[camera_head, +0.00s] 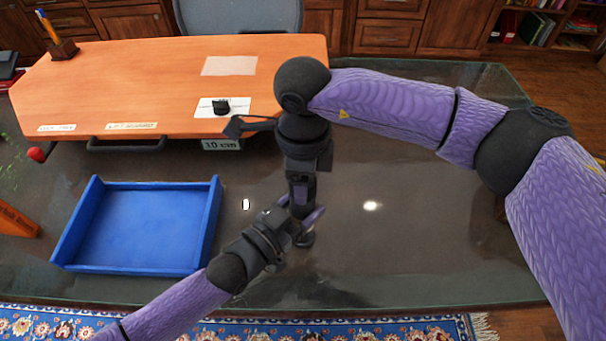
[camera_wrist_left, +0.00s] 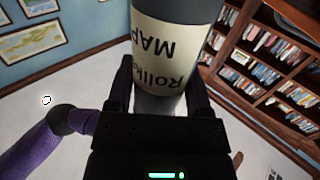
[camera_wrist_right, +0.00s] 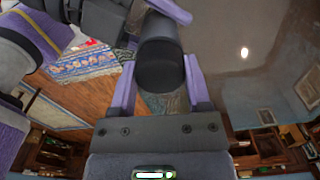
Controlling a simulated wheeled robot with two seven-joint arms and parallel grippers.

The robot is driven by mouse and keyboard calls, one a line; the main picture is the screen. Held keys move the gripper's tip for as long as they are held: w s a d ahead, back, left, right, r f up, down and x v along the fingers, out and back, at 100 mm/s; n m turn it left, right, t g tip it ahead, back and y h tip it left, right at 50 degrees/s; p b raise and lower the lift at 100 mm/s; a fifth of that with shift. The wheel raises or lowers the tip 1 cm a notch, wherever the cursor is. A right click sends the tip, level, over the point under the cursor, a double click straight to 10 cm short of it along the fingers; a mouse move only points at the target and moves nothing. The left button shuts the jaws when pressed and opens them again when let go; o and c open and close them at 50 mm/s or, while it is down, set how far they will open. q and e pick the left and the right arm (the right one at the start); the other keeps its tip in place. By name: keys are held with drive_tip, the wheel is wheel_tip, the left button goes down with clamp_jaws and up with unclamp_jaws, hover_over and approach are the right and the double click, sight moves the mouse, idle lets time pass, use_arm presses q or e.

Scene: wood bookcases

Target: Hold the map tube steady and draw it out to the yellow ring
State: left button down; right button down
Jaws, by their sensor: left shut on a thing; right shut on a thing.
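The map tube (camera_wrist_left: 163,45) has a cream label with black lettering reading "MAP", upside down in the left wrist view, and a dark end above it. My left gripper (camera_head: 288,222) is shut on the labelled part, one finger on each side. My right gripper (camera_head: 303,207) comes down from above and is shut on the tube's black end (camera_wrist_right: 160,65), which sits between its fingers in the right wrist view. In the head view the two grippers meet closely and hide most of the tube. I see no yellow ring on it.
An empty blue tray (camera_head: 210,235) stands left of my grippers on the dark glass-topped desk (camera_head: 430,235). An orange wooden board (camera_head: 130,85) behind carries a black object (camera_head: 221,107) on a white card, with a "10 cm" label (camera_head: 222,145) at its front edge. The desk's right side is clear.

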drive_tip(key=shift+r, duration=0.1)
wheel_tip(320, 180, up, 4)
drive_tip(key=shift+r, duration=0.2)
idle(0.3)
unclamp_jaws()
wheel_tip(320, 180, up, 12)
drive_tip(key=shift+f, duration=0.1)
idle(0.3)
